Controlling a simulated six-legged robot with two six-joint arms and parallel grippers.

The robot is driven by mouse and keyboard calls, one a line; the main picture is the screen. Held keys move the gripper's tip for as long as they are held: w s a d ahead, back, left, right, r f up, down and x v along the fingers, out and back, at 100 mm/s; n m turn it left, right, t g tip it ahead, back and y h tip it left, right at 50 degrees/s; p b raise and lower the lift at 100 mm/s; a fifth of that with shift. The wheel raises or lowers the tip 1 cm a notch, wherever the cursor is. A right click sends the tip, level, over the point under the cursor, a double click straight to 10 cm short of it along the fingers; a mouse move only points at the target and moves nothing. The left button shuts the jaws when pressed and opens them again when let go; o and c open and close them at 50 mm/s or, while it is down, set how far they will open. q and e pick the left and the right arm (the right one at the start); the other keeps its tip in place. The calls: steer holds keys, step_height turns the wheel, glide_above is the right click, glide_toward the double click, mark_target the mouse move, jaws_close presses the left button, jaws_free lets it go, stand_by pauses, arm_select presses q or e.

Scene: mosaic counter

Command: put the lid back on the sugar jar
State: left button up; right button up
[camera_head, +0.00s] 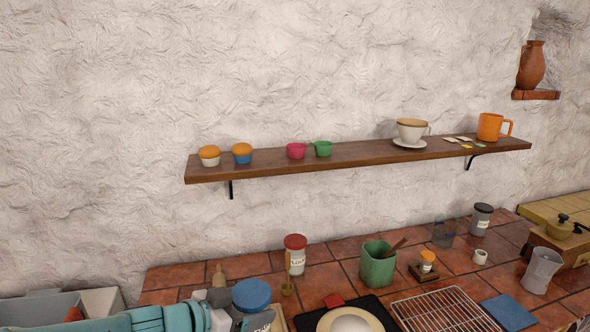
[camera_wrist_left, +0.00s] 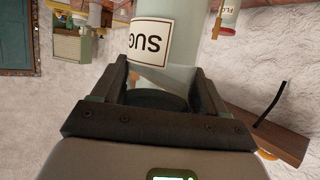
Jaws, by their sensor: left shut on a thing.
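The sugar jar (camera_wrist_left: 170,45) is clear glass with a white "SUG" label, upside down in the left wrist view; part of its label shows at the bottom edge of the head view (camera_head: 262,328). The blue lid (camera_head: 251,294) is over the jar's top in the head view. My left gripper (camera_head: 232,302) is shut on the lid, coming from the left. In the left wrist view the lid looks like a dark disc (camera_wrist_left: 158,99) between the fingers, at the jar's top end. I cannot tell whether it touches the rim. My right gripper is not in view.
A red-lidded jar (camera_head: 296,255) stands behind, and a green pot (camera_head: 378,264) to the right. A white round dish on a black mat (camera_head: 378,308) and a wire rack (camera_head: 444,311) lie right of the sugar jar. A shelf (camera_head: 360,153) runs along the wall above.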

arm_select(q)
steer(key=shift+d+f+n+t+y, duration=0.4)
steer(key=shift+d+f+n+y, duration=0.1)
steer(key=shift+d+f, duration=0.5)
steer(key=shift+f+n+t+y+b, duration=0.3)
steer(key=shift+f+b, duration=0.05)
steer(key=a+f+n+y, duration=0.1)
steer(key=f, duration=0.1)
steer(key=a+f+n+t+y, duration=0.1)
steer(key=y, duration=0.1)
steer(key=a+f+n+t+y, duration=0.1)
steer(key=f+n, duration=0.1)
steer(key=shift+w+a+f+b, duration=0.15)
steer(key=shift+w+f+b, duration=0.05)
steer(key=shift+f+b, duration=0.15)
steer(key=a+f+n+y, duration=0.1)
steer(key=a, duration=0.1)
steer(key=s+a+f+n+y, duration=0.1)
steer(key=a+f+y, duration=0.1)
steer(key=a, duration=0.1)
steer(key=a+f+n+y, duration=0.1)
steer(key=a, duration=0.2)
steer(key=shift+s+a+f+n+t, duration=0.25)
steer(key=shift+s+f+n+t, duration=0.05)
steer(key=shift+f+n+t, duration=0.1)
steer(key=shift+s+d+r, duration=0.1)
steer(key=shift+d+r, duration=0.05)
